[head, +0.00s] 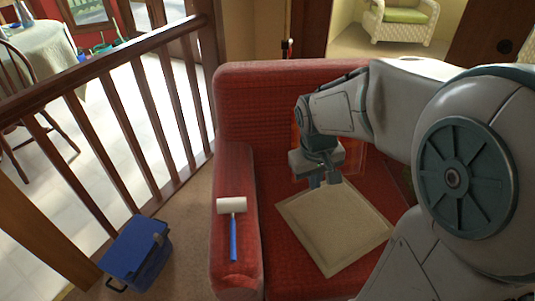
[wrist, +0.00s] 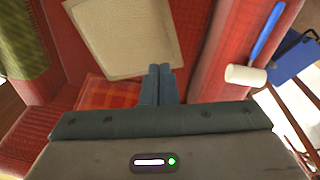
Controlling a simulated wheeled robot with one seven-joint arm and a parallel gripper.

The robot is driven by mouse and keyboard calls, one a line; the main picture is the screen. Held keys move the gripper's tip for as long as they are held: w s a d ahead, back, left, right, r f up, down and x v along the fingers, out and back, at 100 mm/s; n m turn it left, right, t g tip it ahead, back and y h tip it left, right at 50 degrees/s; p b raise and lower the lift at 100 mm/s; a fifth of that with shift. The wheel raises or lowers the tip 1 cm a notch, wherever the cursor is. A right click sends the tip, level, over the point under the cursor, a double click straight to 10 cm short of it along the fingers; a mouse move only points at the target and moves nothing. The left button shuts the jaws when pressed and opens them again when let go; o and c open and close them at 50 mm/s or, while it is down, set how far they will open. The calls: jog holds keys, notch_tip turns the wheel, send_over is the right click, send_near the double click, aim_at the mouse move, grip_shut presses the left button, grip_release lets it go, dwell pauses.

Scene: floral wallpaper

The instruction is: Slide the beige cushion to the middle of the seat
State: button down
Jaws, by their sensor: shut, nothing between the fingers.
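The beige cushion (head: 333,226) is square and lies flat and turned at an angle on the red seat, its near edge close to the seat's front. It also shows in the wrist view (wrist: 125,35), just beyond my fingertips. My gripper (head: 325,182) is over the cushion's back corner, fingers pointing down. In the wrist view the fingers (wrist: 158,72) are together with nothing between them. Whether they touch the cushion I cannot tell. The red sofa (head: 285,95) has its left arm and backrest in view; my arm hides much of its right side.
A paint roller (head: 232,207) with a blue handle lies on the sofa's left arm. An orange checked cushion (wrist: 105,92) lies behind the beige one, and a green cloth (wrist: 20,40) is at one side. A blue box (head: 138,253) stands on the floor beside a wooden railing (head: 100,65).

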jog(key=w+a+f+n, duration=0.3)
jog(key=w+f, duration=0.7)
jog(key=w, duration=0.2)
jog(key=w+a+f+n, duration=0.1)
jog(key=w+f, duration=0.1)
jog(key=f, duration=0.5)
jog(key=w+a+f+n+b, duration=0.1)
jog(key=w+a+f, duration=0.1)
jog(key=f, duration=0.6)
jog(key=w+a+f+g+y+b, duration=0.1)
jog(key=w+f, duration=0.2)
jog(key=f, duration=0.5)
jog(key=shift+w+a+f+n, duration=0.2)
jog(key=shift+w+a+n, duration=0.1)
jog(key=shift+w+n, duration=0.1)
